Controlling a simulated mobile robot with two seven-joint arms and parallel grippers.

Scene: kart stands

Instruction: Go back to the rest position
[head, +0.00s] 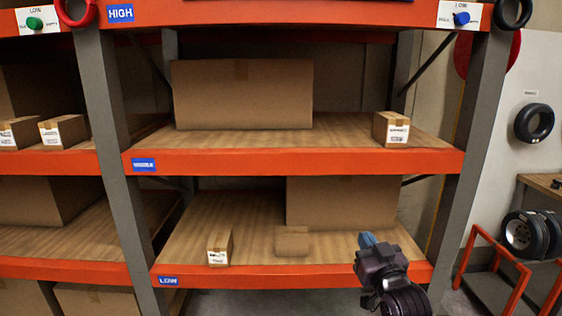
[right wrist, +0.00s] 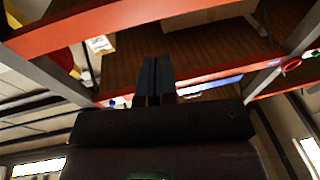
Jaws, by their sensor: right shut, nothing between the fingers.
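My right gripper (head: 367,240) is at the lower right of the head view, in front of the low shelf (head: 320,271) near its right end. Its fingers point up and away, toward the rack. In the right wrist view its two fingers (right wrist: 156,78) are together, with nothing between them. My left gripper is not in the head view.
An orange rack holds a small box (head: 219,247) and a plain box (head: 292,241) on the low shelf, and a large carton (head: 242,94) and labelled box (head: 391,129) on the middle shelf. Grey uprights (head: 468,130) flank it. A tyre cart (head: 510,272) stands right.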

